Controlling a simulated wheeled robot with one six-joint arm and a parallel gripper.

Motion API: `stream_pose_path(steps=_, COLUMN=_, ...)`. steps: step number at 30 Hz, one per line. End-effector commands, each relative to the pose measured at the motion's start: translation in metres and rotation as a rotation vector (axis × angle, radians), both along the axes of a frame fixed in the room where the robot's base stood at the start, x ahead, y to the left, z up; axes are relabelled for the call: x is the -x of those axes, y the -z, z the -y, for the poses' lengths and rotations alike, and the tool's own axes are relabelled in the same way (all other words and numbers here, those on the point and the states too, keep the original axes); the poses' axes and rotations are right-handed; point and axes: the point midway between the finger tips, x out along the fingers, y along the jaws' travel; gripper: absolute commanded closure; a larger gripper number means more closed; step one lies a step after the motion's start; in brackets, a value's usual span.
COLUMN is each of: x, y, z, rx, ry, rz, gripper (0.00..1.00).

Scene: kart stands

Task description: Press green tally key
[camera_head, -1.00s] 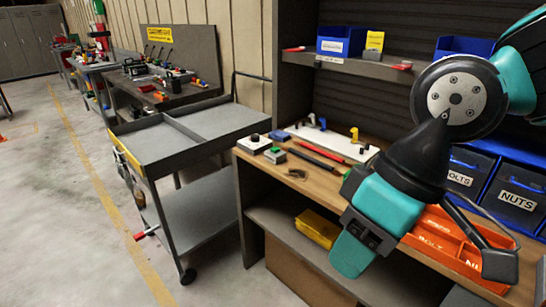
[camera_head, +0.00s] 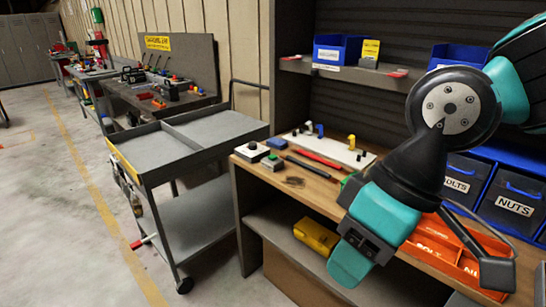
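A small box with a green top (camera_head: 272,159) stands near the left front corner of the wooden bench. I cannot tell from any marking which is the tally key. My gripper (camera_head: 362,252), teal and black, hangs in front of the bench, to the right of and nearer than these boxes, apart from them. Whether its fingers are open or shut is unclear. A bit of green (camera_head: 349,179) shows behind it, mostly hidden.
The wooden bench (camera_head: 318,186) holds red and black rods and a white board (camera_head: 335,149) with coloured pegs. A grey cart (camera_head: 190,147) stands close at the left. Orange bins (camera_head: 440,240) and dark bins (camera_head: 512,195) are at the right. Floor is free further left.

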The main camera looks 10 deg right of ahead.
Motion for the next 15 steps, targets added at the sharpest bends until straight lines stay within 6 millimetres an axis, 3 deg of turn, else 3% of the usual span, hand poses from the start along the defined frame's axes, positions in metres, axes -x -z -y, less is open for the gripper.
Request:
stream_pose_path(steps=1, x=0.0, y=0.0, z=0.0, rx=0.0, ry=0.0, rz=0.0, gripper=0.7)
stream_pose_path(steps=5, x=0.0, y=0.0, z=0.0, rx=0.0, ry=0.0, rz=0.0, gripper=1.0)
stream_pose_path(steps=15, x=0.0, y=0.0, z=0.0, rx=0.0, ry=0.0, rz=0.0, gripper=1.0)
